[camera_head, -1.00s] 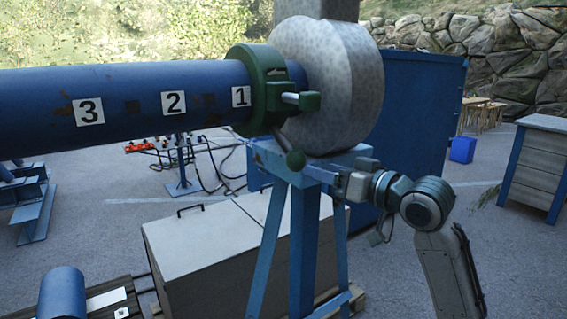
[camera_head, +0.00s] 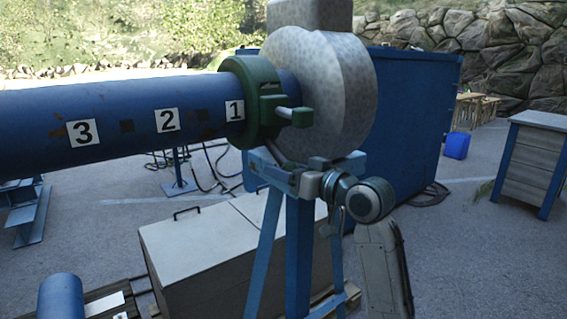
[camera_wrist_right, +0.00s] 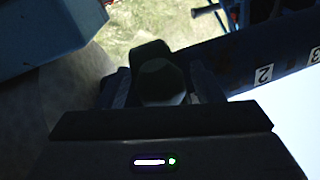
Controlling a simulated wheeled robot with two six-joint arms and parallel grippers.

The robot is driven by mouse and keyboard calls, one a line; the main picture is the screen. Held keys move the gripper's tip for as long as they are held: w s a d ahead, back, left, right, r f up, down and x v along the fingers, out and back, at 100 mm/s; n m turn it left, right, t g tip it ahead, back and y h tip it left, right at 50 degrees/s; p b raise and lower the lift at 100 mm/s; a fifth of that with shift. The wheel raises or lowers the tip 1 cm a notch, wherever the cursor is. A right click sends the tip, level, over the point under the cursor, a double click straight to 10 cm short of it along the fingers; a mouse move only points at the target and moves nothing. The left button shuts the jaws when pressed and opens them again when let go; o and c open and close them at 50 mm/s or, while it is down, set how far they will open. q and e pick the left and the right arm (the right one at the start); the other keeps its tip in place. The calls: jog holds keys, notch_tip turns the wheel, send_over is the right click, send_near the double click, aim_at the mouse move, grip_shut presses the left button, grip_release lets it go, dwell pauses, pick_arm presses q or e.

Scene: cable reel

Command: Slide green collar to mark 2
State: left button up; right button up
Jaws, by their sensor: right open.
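The green collar (camera_head: 258,105) is around the blue pipe (camera_head: 110,118), just right of mark 1 (camera_head: 235,111). Mark 2 (camera_head: 167,120) is farther left along the pipe. The collar has a side clamp handle (camera_head: 296,117) and a lever hanging below. My right gripper (camera_head: 284,174) is below the collar at the lever's lower end and hides the knob in the head view. In the right wrist view the dark green knob (camera_wrist_right: 160,80) lies between the open fingers of my right gripper (camera_wrist_right: 163,88). Contact cannot be told. My left gripper is not in view.
A grey speckled block (camera_head: 330,90) stands right of the collar. A blue trestle (camera_head: 298,250) stands beneath, close to my right gripper. Mark 3 (camera_head: 82,133) is at the left. A pale chest (camera_head: 200,250) stands below the pipe. The pipe left of the collar is clear.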

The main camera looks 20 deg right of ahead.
jog(key=shift+w+a, duration=0.35)
